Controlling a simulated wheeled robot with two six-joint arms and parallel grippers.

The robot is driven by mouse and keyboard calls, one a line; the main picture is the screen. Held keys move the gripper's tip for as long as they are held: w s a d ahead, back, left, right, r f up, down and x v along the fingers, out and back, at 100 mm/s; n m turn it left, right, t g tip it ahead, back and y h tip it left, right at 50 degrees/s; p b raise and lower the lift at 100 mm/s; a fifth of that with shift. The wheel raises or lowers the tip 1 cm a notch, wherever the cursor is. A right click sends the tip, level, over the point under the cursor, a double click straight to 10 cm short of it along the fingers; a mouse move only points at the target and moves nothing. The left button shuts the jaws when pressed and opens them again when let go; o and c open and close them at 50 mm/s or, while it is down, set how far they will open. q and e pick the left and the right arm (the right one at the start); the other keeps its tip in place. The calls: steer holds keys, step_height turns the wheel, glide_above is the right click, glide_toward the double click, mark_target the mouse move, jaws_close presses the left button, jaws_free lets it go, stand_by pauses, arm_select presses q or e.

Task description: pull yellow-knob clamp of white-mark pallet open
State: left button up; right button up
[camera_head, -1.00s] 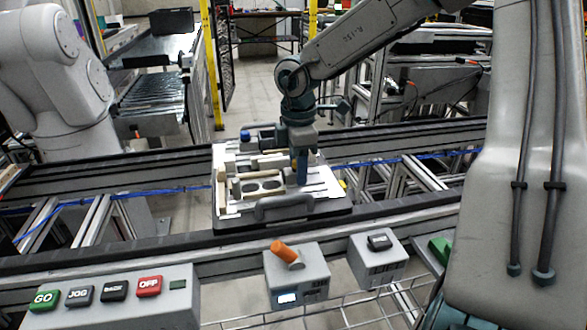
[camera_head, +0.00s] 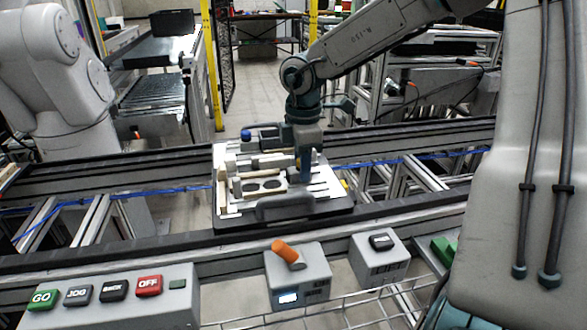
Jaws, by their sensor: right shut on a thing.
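A pallet (camera_head: 334,207) with a dark base, a pale top plate and a grey front handle (camera_head: 285,207) sits across the rails. Its top carries light bars, a block with two dark ovals (camera_head: 264,185) and a blue knob (camera_head: 246,135) at the back left. My right gripper (camera_head: 304,178) points down over the right half of the pallet. It is shut on a clamp part there, and its fingers hide the part and its knob colour. A small yellow spot (camera_head: 343,183) shows by the pallet's right edge. I cannot make out a white mark. My left gripper is out of view.
Dark conveyor rails (camera_head: 120,171) run left and right of the pallet. In front stand a button box (camera_head: 110,310), a box with an orange lever (camera_head: 285,252) and a small box with a black switch (camera_head: 381,243). A blue cable (camera_head: 110,196) runs between the rails.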

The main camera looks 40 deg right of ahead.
steer(key=shift+s+d+b, duration=0.3)
steer(key=shift+d+b, duration=0.05)
steer(key=shift+d, duration=0.15)
steer(key=shift+s+d+b, duration=0.25)
steer(key=shift+d+b, duration=0.1)
steer(key=shift+d, duration=0.15)
steer(key=o, duration=0.8)
steer(key=shift+c, duration=0.2)
steer(key=shift+a, duration=0.1)
steer(key=shift+r, duration=0.1)
step_height(320, 180, up, 8)
steer(key=p, duration=0.3)
